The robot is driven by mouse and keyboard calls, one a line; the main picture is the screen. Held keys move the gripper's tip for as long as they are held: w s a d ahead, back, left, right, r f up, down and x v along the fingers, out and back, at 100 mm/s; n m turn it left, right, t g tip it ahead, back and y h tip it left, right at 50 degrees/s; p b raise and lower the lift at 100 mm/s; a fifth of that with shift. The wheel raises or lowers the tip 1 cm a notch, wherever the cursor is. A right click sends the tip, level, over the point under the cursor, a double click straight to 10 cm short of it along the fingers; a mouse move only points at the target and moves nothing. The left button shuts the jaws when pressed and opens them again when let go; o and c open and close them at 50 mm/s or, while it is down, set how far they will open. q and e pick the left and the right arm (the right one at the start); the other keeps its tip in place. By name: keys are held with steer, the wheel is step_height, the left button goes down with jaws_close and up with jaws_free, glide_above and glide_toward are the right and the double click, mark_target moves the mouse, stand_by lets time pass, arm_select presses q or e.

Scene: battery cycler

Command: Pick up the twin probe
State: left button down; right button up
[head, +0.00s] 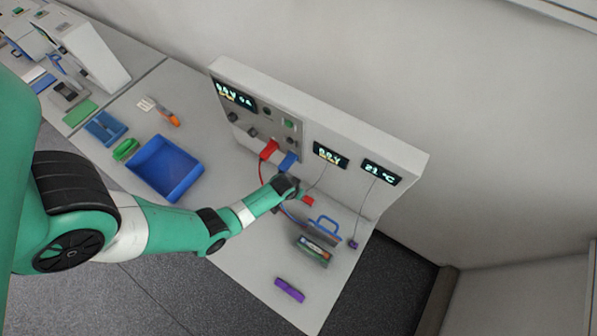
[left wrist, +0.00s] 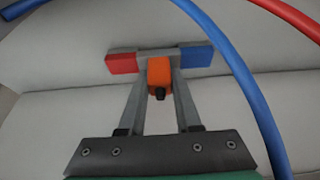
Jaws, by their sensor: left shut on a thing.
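The twin probe shows in the left wrist view as a grey crossbar with a red end (left wrist: 121,63), a blue end (left wrist: 196,61) and an orange middle block (left wrist: 159,72) with a dark tip. My left gripper (left wrist: 160,60) is shut on it, one finger on each side of the orange block. In the head view my left gripper (head: 291,187) is close in front of the cycler panel, with a red block (head: 308,201) showing beside it. The arm hides most of the probe there. My right gripper is not in view.
The upright cycler (head: 355,180) has lit displays and a red plug (head: 269,149). Blue cable (left wrist: 258,110) arcs around the gripper. A battery-like block (head: 315,249), a blue-handled holder (head: 324,228), a purple block (head: 289,290) and a blue bin (head: 166,186) are on the bench.

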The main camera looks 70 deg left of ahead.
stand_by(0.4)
arm_select(q)
steer(key=shift+s+d+r, duration=0.1)
steer(key=shift+r, duration=0.3)
step_height(320, 180, up, 6)
steer(key=p, duration=0.6)
steer(key=shift+r, duration=0.25)
steer(key=shift+s+d, duration=0.25)
steer(key=shift+s, duration=0.05)
steer(key=s+d, duration=1.1)
steer(key=s, duration=0.4)
steer(key=shift+d+f+p, duration=0.15)
steer(key=shift+d+p, duration=0.15)
steer(key=shift+d, duration=0.05)
